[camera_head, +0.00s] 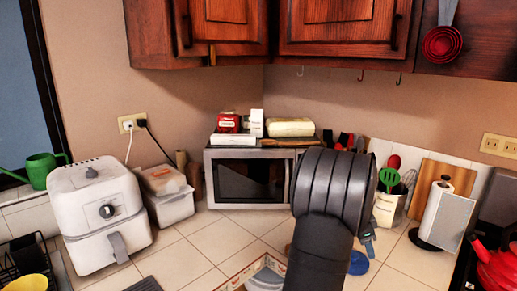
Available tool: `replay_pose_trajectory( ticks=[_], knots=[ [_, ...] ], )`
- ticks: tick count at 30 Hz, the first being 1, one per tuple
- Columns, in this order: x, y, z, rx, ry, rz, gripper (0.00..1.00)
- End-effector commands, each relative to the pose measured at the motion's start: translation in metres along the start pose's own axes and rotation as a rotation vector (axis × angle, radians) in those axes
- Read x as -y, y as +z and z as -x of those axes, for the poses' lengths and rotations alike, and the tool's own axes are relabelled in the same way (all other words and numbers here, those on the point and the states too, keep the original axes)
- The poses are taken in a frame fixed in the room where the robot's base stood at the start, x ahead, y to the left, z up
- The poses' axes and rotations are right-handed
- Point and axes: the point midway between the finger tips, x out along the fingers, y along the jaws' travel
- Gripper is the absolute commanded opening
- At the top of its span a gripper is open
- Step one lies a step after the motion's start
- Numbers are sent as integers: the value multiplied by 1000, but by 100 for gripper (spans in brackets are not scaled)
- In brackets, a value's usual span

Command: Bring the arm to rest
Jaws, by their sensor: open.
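My arm (320,240) rises from the bottom edge, right of centre, as a thick black link. It ends in a large ribbed black joint (333,190) in front of the counter and the right edge of the microwave. My gripper cannot be made out; the arm may be hiding it. A small grey-blue piece (369,243) shows just right of the joint, and I cannot tell what it belongs to. No object is seen held.
A microwave (247,178) carries several packages. An air fryer (98,212) and a lidded container (168,196) stand left. Right are a utensil holder (387,209), a paper towel roll (444,215) and a red kettle (496,268). Wall cabinets (340,28) hang above. Tiles between are partly clear.

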Motion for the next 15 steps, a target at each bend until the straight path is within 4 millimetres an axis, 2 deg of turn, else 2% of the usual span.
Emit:
replay_pose_trajectory(
  ticks=[13,15],
  knots=[
    [-68,-55,28,-1,-1,-4,49],
    [-54,-55,34,-1,-2,2,49]
  ],
)
